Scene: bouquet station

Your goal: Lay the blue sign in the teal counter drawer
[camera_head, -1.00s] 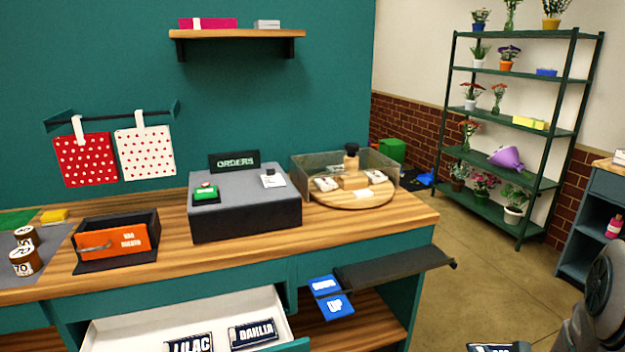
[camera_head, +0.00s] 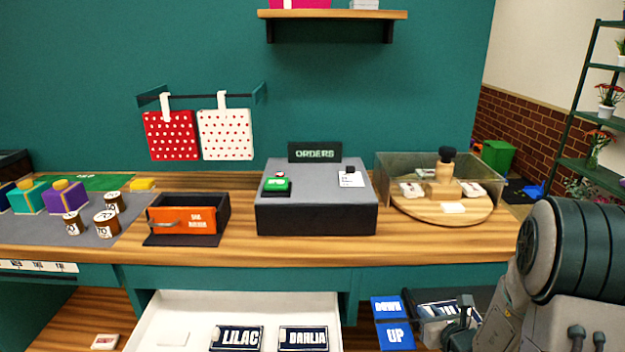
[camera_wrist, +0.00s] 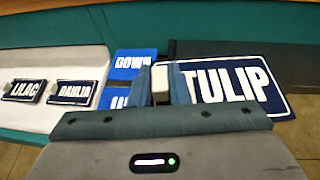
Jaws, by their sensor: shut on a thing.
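My gripper (camera_wrist: 160,88) is shut on the dark blue TULIP sign (camera_wrist: 235,82), which has white letters and a white border. The sign also shows at the lower right of the head view (camera_head: 436,308), partly hidden by the gripper and arm. It is held to the right of the open drawer, apart from it. The teal counter drawer (camera_head: 190,305) is pulled out and has a white inside. A LILAC sign (camera_head: 237,338) and a DAHLIA sign (camera_head: 303,338) lie in it, with a pale blank area to their left.
Blue DOWN (camera_head: 387,307) and UP (camera_head: 395,335) panels sit between the drawer and my gripper. A dark ledge (camera_wrist: 220,50) lies behind the TULIP sign. The countertop above holds an orange-fronted box (camera_head: 185,220), a grey ORDERS box (camera_head: 315,215) and a round wooden board (camera_head: 442,208).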

